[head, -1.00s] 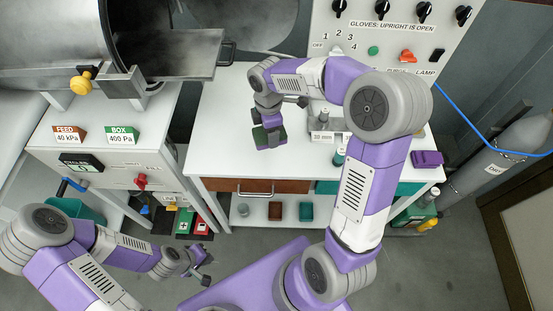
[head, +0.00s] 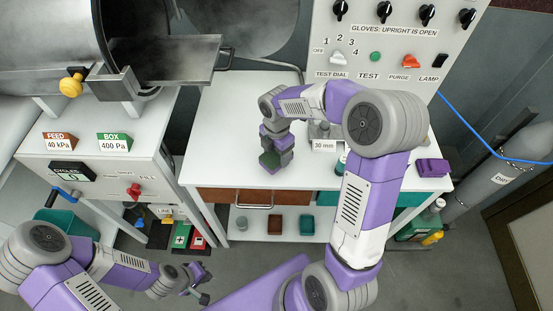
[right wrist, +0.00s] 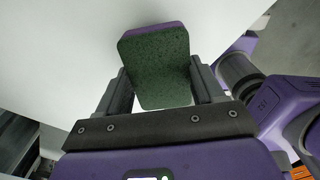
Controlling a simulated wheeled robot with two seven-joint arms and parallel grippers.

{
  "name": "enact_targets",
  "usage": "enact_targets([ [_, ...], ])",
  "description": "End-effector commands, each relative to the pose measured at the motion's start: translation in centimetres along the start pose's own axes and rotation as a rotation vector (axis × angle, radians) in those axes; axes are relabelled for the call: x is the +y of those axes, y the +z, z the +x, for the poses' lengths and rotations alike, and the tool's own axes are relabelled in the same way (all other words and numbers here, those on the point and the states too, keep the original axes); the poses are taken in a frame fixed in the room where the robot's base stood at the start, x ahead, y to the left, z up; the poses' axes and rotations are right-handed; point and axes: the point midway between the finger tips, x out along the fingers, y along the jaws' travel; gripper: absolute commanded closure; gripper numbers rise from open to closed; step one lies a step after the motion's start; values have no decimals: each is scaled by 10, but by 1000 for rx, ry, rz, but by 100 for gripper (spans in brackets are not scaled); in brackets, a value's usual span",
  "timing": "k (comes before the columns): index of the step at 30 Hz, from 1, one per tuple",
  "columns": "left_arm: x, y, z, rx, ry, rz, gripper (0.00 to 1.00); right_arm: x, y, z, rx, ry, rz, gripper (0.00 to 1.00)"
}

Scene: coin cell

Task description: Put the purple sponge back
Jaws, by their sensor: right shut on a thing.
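The purple sponge, with a dark green scouring face, is held in my right gripper (head: 274,150). In the right wrist view the sponge (right wrist: 158,65) is between the two fingers of the gripper (right wrist: 160,88), its green face toward the camera and a purple edge at the top. In the head view the sponge (head: 269,160) is over the white table (head: 225,130), near its front edge. I cannot tell whether it touches the table. My left gripper (head: 203,285) is empty, low at the front left, with its fingertips apart.
A flat purple object (head: 432,168) lies at the table's right end. A 30 mm label block (head: 324,146) stands near my right forearm. The switch panel (head: 395,40) is behind. Small blocks sit on the shelf (head: 258,237) below. The table's left part is clear.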

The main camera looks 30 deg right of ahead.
Motion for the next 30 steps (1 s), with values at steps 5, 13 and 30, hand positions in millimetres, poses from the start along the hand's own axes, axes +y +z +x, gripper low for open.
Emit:
enact_targets([
  [5, -4, 0, 10, 0, 0, 0, 100, -1, 0, 27, 1, -3, 1, 61],
  [13, -3, 0, 9, 0, 0, 0, 100, 0, 0, 27, 1, -1, 1, 61],
  [30, -3, 0, 9, 0, 0, 0, 100, 0, 0, 28, 1, -1, 1, 7],
])
